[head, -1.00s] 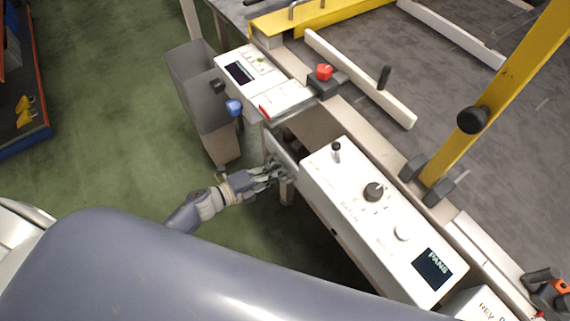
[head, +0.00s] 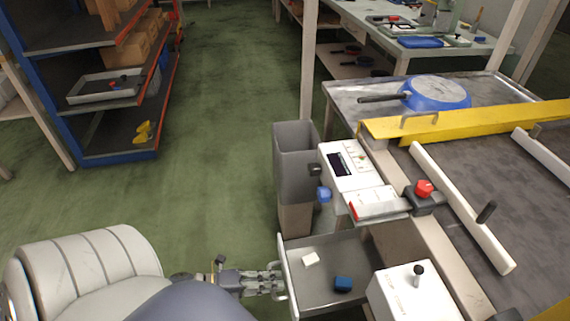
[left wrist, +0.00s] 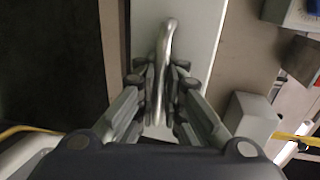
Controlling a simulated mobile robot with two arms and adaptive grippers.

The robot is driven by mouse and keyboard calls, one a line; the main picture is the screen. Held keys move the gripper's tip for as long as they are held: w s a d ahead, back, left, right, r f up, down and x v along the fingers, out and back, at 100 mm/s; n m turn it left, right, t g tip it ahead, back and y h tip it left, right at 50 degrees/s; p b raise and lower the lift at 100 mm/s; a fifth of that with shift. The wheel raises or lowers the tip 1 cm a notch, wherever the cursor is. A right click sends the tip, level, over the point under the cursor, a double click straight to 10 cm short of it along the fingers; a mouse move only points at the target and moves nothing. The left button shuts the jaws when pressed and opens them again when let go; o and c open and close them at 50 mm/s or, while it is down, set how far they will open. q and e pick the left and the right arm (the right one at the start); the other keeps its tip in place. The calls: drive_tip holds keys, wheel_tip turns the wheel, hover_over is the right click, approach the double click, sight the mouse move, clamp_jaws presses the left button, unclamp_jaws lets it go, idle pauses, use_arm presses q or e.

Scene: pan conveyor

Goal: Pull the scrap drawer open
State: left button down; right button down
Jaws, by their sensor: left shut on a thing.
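The scrap drawer (head: 322,287) is pulled out from under the conveyor in the head view. A white block (head: 310,259) and a blue block (head: 343,284) lie on its floor. My left gripper (head: 277,281) is at the drawer's front panel, on the bar handle. In the left wrist view the metal handle (left wrist: 167,50) runs between the fingers of my left gripper (left wrist: 160,92), which are shut on it. The white drawer front (left wrist: 200,35) is behind the handle. My right gripper is not in view.
A grey bin (head: 296,170) stands just beyond the drawer. White control boxes (head: 350,165) sit along the conveyor edge with a red knob (head: 424,188). A blue pan (head: 436,92) lies on the far conveyor. Green floor is free on the left, before a shelf rack (head: 110,150).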

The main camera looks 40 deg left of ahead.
use_arm(q)
drive_tip(key=shift+a+r, duration=0.1)
drive_tip(key=shift+a, duration=0.1)
drive_tip(key=c, duration=2)
unclamp_jaws()
drive_tip(key=shift+s, duration=0.1)
drive_tip(key=shift+s+a, duration=0.15)
drive_tip(key=shift+s, duration=0.1)
drive_tip(key=v, duration=1.1)
